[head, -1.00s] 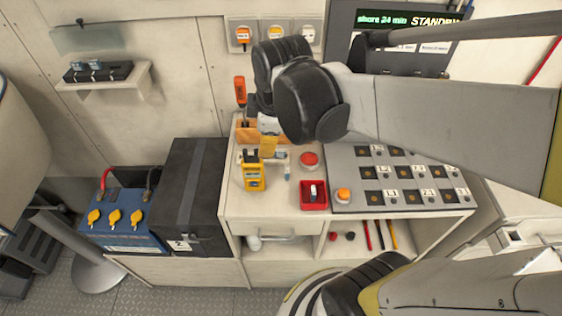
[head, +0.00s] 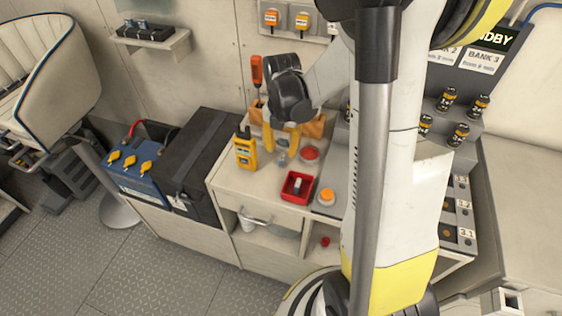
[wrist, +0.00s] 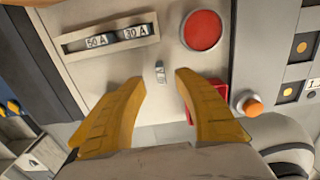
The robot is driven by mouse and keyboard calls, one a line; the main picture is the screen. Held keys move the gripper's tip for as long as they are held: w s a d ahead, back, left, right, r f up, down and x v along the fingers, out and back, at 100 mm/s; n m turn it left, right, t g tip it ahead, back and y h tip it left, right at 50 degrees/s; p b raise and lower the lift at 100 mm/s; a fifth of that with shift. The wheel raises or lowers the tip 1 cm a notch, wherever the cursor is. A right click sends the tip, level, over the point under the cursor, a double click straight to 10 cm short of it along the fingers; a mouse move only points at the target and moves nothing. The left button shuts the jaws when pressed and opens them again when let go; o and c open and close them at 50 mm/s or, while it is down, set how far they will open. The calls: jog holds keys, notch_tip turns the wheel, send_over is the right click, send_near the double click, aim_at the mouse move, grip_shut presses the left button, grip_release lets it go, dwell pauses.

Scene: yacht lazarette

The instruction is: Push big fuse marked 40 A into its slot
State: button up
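My gripper (wrist: 160,88) is open and empty, its yellow fingers pointing down over the cabinet top; it also shows in the head view (head: 281,146). A small metal piece (wrist: 160,71) stands on the top between and beyond the fingertips, apart from them. A recessed holder (wrist: 72,46) at the wrist view's upper left has pieces marked 50 A (wrist: 97,42) and 30 A (wrist: 137,32). A red tray (head: 289,195) holds a small pale object (head: 297,184) whose marking I cannot read; my right finger partly hides the tray in the wrist view. No 40 A marking is legible.
A red round button (head: 310,153) and an orange button (head: 327,195) sit near the tray. A yellow meter (head: 246,152) stands left of my gripper. A black box (head: 193,155) and blue battery (head: 140,181) are farther left. My arm hides much of the panel.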

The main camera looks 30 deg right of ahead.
aim_at(282, 156)
notch_tip(282, 156, down, 5)
jog(key=b, duration=0.2)
jog(key=shift+f+b, duration=0.15)
jog(key=shift+b, duration=0.25)
jog(key=shift+s, duration=0.1)
grip_shut()
jog(key=shift+r, duration=0.25)
